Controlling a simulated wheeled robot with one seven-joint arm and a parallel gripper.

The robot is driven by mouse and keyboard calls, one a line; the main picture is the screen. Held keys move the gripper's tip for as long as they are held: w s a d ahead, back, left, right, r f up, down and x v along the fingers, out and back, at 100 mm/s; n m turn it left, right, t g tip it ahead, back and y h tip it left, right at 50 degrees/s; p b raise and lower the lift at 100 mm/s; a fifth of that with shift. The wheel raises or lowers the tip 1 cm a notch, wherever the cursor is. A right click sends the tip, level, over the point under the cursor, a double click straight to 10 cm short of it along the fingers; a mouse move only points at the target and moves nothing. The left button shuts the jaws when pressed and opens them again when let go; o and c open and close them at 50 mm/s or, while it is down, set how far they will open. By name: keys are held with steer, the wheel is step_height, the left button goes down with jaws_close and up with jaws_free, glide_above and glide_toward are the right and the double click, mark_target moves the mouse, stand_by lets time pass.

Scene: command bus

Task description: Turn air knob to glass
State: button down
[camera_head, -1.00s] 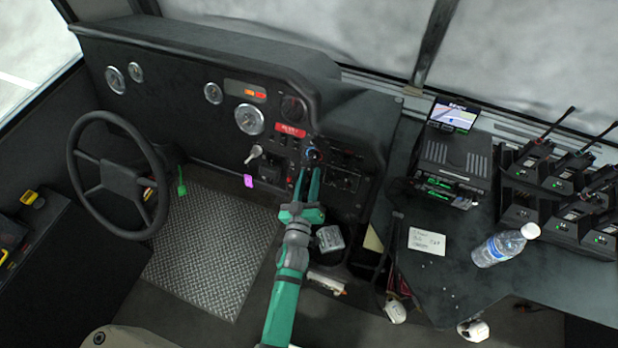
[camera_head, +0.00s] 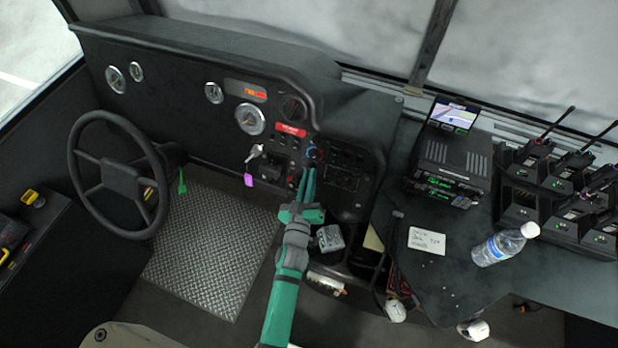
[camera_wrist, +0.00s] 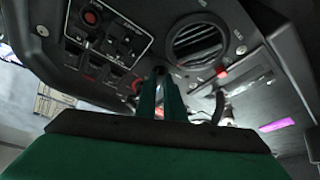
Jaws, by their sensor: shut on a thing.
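The air knob (camera_head: 313,154) is a small round knob with a blue-tinted ring on the dark centre panel of the dashboard, below the red label. My gripper (camera_head: 311,171) reaches up to it from below, with its green fingers close together and the tips at the knob. In the wrist view my gripper (camera_wrist: 160,76) is shut with a small dark part between its tips. The fingers hide most of the knob there, and I cannot read its pointer or the markings around it.
A key with a pink tag (camera_head: 248,180) hangs left of my gripper. The steering wheel (camera_head: 117,175) is further left. A round vent (camera_wrist: 196,42) is near the fingers.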

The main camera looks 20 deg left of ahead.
steer(key=shift+w+r+m, duration=0.1)
steer(key=shift+r+m, duration=0.05)
steer(key=shift+m, duration=0.15)
steer(key=m+h, duration=0.1)
steer(key=m, duration=0.2)
steer(key=m+h, duration=0.2)
steer(key=m, duration=0.2)
steer(key=m+h, duration=0.2)
steer(key=m, duration=0.1)
steer(key=shift+a+m+t, duration=0.3)
steer(key=shift+a, duration=0.1)
steer(key=shift+r+m, duration=0.1)
steer(key=shift+m, duration=0.2)
steer(key=c, duration=1.9)
jaws_free()
steer(key=shift+w, duration=0.1)
steer(key=shift+o, duration=0.2)
steer(key=shift+d, duration=0.15)
steer(key=shift+d+f+h, duration=0.1)
steer(key=shift+f+h, duration=0.15)
steer(key=shift+h, duration=0.05)
steer(key=shift+s+f, duration=0.1)
steer(key=shift+s, duration=0.1)
